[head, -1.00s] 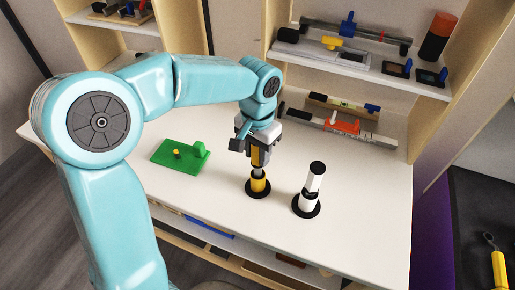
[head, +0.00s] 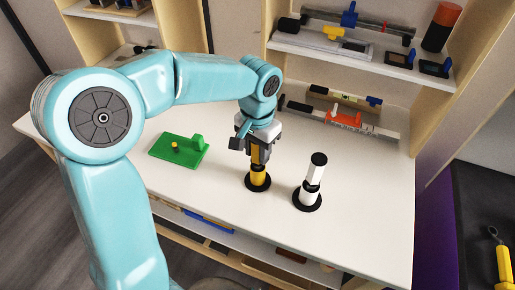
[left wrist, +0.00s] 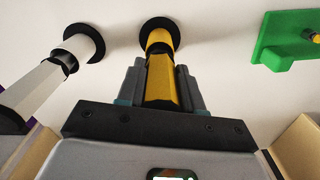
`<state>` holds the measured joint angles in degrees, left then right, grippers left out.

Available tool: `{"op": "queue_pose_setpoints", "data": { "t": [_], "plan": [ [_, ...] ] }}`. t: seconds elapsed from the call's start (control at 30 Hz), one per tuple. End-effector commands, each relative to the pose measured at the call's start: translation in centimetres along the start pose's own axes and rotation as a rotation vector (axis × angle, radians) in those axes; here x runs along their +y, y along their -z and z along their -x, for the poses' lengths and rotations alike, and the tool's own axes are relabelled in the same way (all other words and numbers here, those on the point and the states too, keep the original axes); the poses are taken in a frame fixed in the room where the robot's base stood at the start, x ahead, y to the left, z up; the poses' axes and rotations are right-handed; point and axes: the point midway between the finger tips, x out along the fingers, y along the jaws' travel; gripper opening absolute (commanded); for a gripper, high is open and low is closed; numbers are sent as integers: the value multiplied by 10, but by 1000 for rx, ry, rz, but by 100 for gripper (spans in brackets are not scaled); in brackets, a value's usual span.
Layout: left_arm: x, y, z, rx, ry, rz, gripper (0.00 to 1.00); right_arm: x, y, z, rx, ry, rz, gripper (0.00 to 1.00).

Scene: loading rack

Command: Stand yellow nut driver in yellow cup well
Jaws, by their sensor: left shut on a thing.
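The yellow nut driver is in my left gripper (head: 260,148), which is shut on its handle (left wrist: 160,85). It is about upright, directly above the yellow cup well (head: 258,181), with its lower end at the cup's mouth. The yellow cup stands on a round black base and shows in the left wrist view (left wrist: 160,38) just past the handle. How deep the tip sits inside the cup is hidden. My right gripper is not in view.
A white cup (head: 307,194) on a black base holds a white, black-ended tool to the right. A green block plate (head: 180,151) lies left. A level and rail (head: 345,118) lie at the back, below a shelf with tools. The front tabletop is clear.

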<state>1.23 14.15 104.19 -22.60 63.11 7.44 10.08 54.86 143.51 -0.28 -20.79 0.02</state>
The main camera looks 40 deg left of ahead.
Motion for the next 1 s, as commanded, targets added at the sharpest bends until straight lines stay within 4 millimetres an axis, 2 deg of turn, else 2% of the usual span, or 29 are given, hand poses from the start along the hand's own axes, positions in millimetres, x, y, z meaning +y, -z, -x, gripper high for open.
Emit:
{"op": "queue_pose_setpoints", "data": {
  "t": [0.37, 0.4, 0.47, 0.5, 0.83, 1.0],
  "plan": [
    [0, 0, -3, 0, 0, 0, 7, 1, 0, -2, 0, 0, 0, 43],
    [0, 0, -3, 0, 0, 0, 42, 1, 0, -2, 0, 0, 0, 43],
    [0, 0, -3, 0, 0, 0, 62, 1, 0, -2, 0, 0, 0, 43],
    [0, 0, -3, 0, 0, 0, 66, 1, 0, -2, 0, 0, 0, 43],
    [0, 0, 1, 0, 0, 0, 66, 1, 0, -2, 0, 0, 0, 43],
    [0, 1, 30, 5, 0, -1, 66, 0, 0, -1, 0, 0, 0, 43]
  ]
}}
